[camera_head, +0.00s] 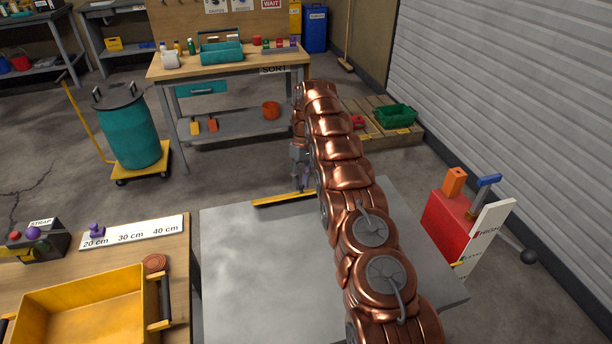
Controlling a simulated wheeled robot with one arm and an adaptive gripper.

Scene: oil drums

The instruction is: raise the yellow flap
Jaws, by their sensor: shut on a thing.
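The yellow flap (280,200) shows as a narrow yellow strip along the far edge of the grey tabletop (260,265). It looks close to level with the top, but its exact tilt is hard to tell from here. My gripper (303,189) points down at the right part of the strip and is shut on it. My copper-coloured arm reaches over the right side of the tabletop and hides what lies right of the gripper. The fingertips are small and partly hidden.
A red box with levers (447,224) stands to the right. A yellow tray (85,305) and a length scale (131,233) are on the left bench. A teal drum (128,133) stands on a yellow dolly. A workbench (232,65) is behind. The grey tabletop's left part is clear.

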